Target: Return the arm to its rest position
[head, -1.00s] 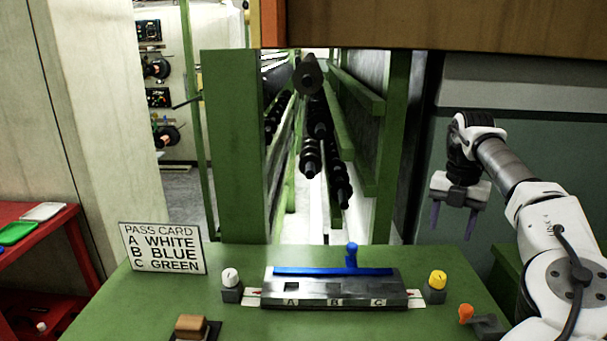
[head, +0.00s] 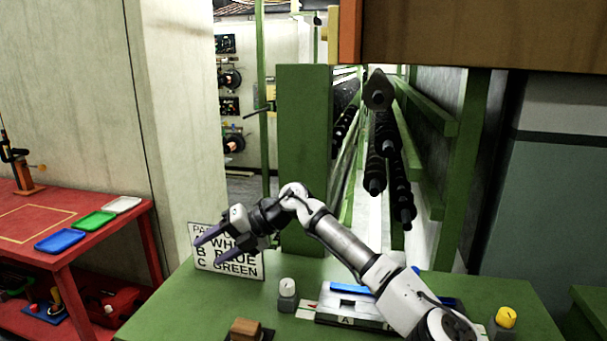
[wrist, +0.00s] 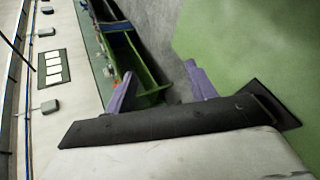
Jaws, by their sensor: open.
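My gripper (head: 222,243) is in the head view, in front of the pass card, with its two purple fingers spread apart and nothing between them. It points to the left and is above the left part of the green table. My arm reaches across from the lower right and hides part of the block with the A label (head: 347,308) and its blue bar (head: 349,288). In the wrist view, the purple fingers (wrist: 162,92) are apart, with grey floor and a green edge beyond them.
The pass card (head: 240,265) stands at the table's back left. A white knob (head: 287,287) and a yellow knob (head: 506,317) flank the block. A brown block (head: 245,329) sits at the front. A red table (head: 60,240) with blue, green and white trays stands at the left.

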